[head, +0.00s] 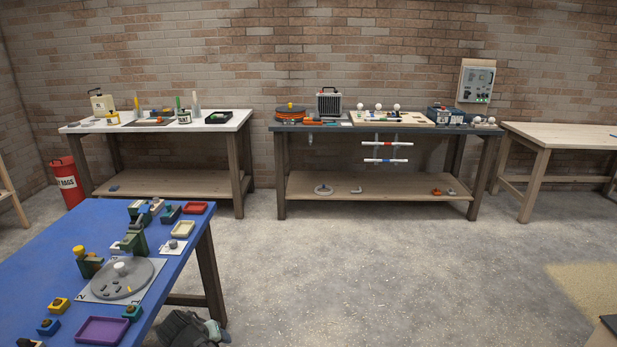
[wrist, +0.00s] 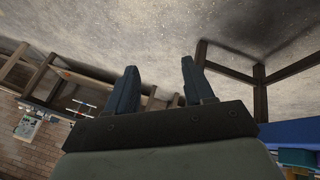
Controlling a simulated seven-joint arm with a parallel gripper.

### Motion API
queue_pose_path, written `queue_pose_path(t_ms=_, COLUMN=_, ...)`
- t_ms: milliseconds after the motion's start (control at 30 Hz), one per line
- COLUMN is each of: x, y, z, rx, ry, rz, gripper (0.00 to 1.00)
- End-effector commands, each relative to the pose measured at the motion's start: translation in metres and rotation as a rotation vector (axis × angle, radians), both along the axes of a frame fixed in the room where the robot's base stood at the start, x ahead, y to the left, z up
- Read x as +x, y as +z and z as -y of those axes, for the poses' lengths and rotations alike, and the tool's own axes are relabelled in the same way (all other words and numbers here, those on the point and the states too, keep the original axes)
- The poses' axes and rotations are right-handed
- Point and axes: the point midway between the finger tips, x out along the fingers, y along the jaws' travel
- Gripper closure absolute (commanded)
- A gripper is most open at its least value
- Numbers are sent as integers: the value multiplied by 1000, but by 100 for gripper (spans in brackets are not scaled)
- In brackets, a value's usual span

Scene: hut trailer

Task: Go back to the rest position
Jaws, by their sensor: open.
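My gripper (wrist: 158,64) shows in the wrist view with its two dark fingers spread apart and nothing between them. The grey floor lies beyond the fingertips, and the view is tilted. In the head view, a dark grey part of my arm shows at the bottom edge, beside the right leg of the blue table (head: 60,245). The blue table top also shows at the right edge of the wrist view (wrist: 290,133).
The blue table holds a grey round plate (head: 122,279), a purple tray (head: 102,330) and several small blocks. Workbenches with tools stand along the brick wall, including a middle bench (head: 385,128). A red bin (head: 67,182) stands at left. The central floor (head: 400,270) is clear.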

Motion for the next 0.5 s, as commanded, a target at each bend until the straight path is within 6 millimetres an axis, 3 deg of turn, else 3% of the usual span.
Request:
queue_pose_path(t_ms=33, x=7, y=-8, z=21, rx=-2, ry=-20, rz=-21, gripper=48)
queue_pose_path(t_ms=200, x=26, y=-31, z=80, rx=-2, ry=-72, rz=-92, gripper=48)
queue_pose_path(t_ms=500, x=43, y=-69, z=182, rx=24, ry=-164, rz=-210, gripper=48)
